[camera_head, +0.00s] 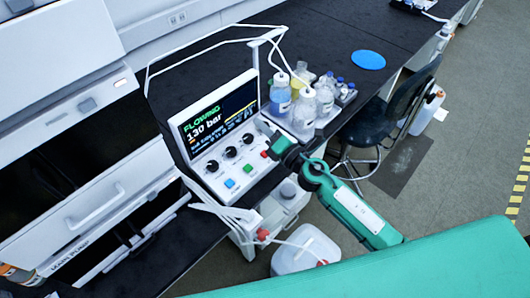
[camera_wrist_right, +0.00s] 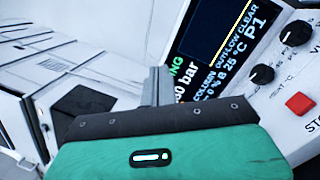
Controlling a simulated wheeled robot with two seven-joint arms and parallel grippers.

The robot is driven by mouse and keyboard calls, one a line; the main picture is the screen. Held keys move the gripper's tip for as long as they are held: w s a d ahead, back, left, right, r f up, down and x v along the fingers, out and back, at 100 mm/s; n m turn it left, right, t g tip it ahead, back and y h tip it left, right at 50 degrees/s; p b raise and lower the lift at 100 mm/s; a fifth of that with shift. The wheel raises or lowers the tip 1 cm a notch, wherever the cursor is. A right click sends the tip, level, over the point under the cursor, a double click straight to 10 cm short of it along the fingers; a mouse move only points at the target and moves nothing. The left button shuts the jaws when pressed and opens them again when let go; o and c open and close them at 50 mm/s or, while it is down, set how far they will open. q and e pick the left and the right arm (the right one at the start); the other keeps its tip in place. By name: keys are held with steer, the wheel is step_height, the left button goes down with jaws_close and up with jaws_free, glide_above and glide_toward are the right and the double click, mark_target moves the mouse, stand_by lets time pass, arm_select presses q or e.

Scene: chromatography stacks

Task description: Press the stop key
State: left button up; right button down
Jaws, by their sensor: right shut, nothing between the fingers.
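The control panel (camera_head: 207,160) stands on the dark bench, with a lit screen (camera_head: 221,116) reading "FLOWING" and "130 bar". Below the screen are a row of black knobs and a blue, a green and a red key. The red stop key (camera_head: 265,154) is at the right end; in the wrist view this red key (camera_wrist_right: 300,104) sits at the right, above a partly cut-off label starting "STO". My right gripper (camera_head: 268,130) is shut and empty, close to the panel's right side. In the wrist view its fingers (camera_wrist_right: 156,86) point toward the screen, left of the key and apart from it. My left gripper is not in view.
Bottles (camera_head: 303,110) and small vials stand in a tray just right of the panel. White tubing arches above the bench. A blue disc (camera_head: 368,60) lies farther back. A dark chair (camera_head: 385,118) and a white jug (camera_head: 305,250) stand beside the bench.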

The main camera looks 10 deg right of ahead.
steer(key=a+f+n+g+y, duration=0.1)
steer(key=a+n+g+y, duration=0.3)
steer(key=n+g, duration=0.9)
steer(key=w+d+f+n+t+h, duration=0.2)
steer(key=d+n+h, duration=0.4)
steer(key=n, duration=0.4)
step_height(320, 180, down, 2)
steer(key=shift+w+d+f+n+t+h, duration=0.2)
steer(key=shift+w+d+n+t+h, duration=0.15)
steer(key=shift+w+h, duration=0.35)
steer(key=shift+f, duration=0.1)
step_height(320, 180, down, 8)
steer(key=b, duration=0.4)
steer(key=shift+a, duration=0.1)
steer(key=shift+w+f+b, duration=0.1)
steer(key=shift+f+b, duration=0.2)
steer(key=shift+b, duration=0.35)
